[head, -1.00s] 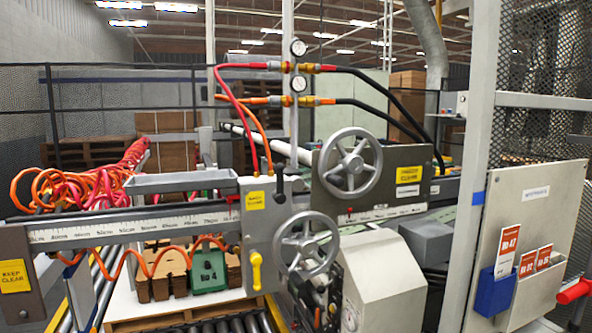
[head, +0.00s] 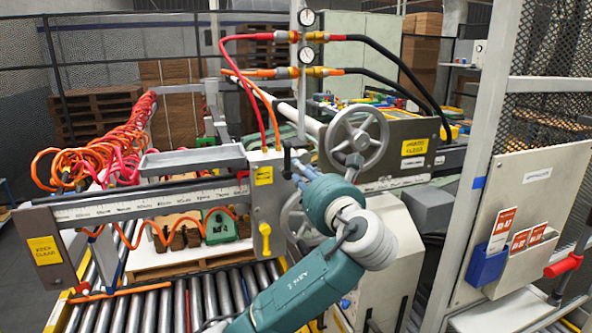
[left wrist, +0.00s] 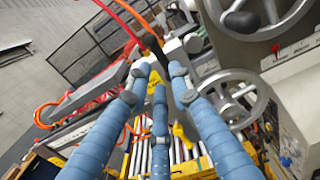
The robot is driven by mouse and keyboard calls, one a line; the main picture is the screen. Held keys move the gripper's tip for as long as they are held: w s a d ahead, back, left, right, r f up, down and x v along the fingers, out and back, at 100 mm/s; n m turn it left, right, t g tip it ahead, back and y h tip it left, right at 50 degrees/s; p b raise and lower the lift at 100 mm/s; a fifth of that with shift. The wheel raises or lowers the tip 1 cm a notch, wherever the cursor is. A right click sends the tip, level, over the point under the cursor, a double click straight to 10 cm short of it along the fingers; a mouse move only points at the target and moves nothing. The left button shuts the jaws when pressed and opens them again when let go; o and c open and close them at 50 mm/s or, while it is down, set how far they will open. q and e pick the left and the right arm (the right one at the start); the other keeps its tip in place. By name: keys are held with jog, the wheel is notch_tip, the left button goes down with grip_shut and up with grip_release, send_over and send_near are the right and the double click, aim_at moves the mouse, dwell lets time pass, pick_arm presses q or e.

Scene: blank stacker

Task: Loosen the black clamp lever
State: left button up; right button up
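The black clamp lever (head: 287,162) stands up at the top of the grey carriage block (head: 262,205) on the ruled rail. My left gripper (head: 300,172) is just right of the lever in the head view, its fingers pointing toward it. In the left wrist view the gripper's blue fingers (left wrist: 160,74) are spread apart, with nothing visible held between them. The dark lever (left wrist: 153,46) shows just beyond the fingertips; contact cannot be told. My right gripper is in neither view.
A grey handwheel (head: 358,138) is right of the gripper; a lower handwheel (head: 290,215) is partly hidden by my arm. A yellow handle (head: 265,238) hangs on the carriage's front. Red and orange hoses (head: 262,110) rise behind the lever. A roller conveyor (head: 150,305) lies below.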

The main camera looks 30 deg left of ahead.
aim_at(286, 158)
pick_arm(q)
jog(key=shift+x, duration=4.1)
jog(key=shift+s+a+r, duration=0.15)
jog(key=shift+a+r, duration=0.05)
jog(key=shift+r, duration=0.2)
jog(key=shift+a+r, duration=0.15)
jog(key=shift+s+a+n, duration=0.25)
jog(key=shift+s+n, duration=0.05)
jog(key=shift+n, duration=0.8)
jog(key=shift+s+a+f+n+b, duration=0.7)
jog(key=shift+n+b, duration=0.75)
jog(key=shift+n, duration=1.1)
jog(key=shift+s+a+f+n+b, duration=0.35)
jog(key=shift+f+n+b, duration=0.9)
jog(key=shift+n, duration=1.25)
jog(key=shift+s+a+f+n+b, duration=0.5)
jog(key=shift+n+b, duration=1.2)
jog(key=shift+n, duration=0.85)
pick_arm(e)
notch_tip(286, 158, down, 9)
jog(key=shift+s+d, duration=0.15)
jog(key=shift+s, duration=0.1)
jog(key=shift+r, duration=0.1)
pick_arm(q)
jog(key=shift+d, duration=0.2)
